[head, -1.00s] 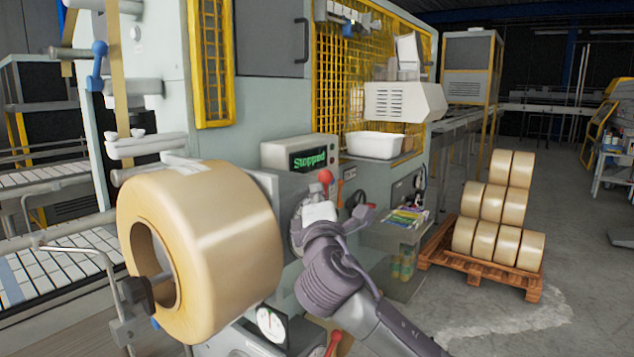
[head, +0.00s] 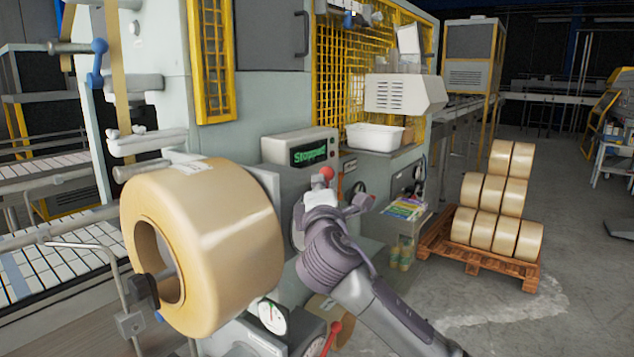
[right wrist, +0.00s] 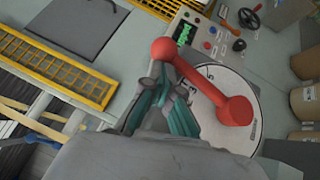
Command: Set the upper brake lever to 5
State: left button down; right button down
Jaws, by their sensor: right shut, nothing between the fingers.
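The upper brake lever (head: 327,174) shows in the head view as a red ball just above my right gripper (head: 318,198). In the right wrist view the red lever (right wrist: 203,84) lies across a round white dial (right wrist: 243,86), with a ball at its upper left end and a round hub at its lower right. My right gripper (right wrist: 158,82) is shut and empty, its tips just below the ball. I cannot tell whether they touch it. The dial's marks are partly hidden, so the setting is unclear. My left gripper is out of view.
A large tan tape roll (head: 215,245) stands left of my right arm. A display (head: 310,153) reads "Stopped". A pallet (head: 480,262) of rolls stands on the right, with open floor around it.

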jog(key=shift+m+g, duration=0.7)
jog(key=shift+w+d+f+p, duration=0.15)
jog(key=shift+w+d+p, duration=0.6)
jog(key=shift+w+p, duration=0.2)
jog(key=shift+w+d+f+p, duration=0.1)
jog(key=shift+w+d+p, duration=0.7)
jog(key=shift+w, duration=0.25)
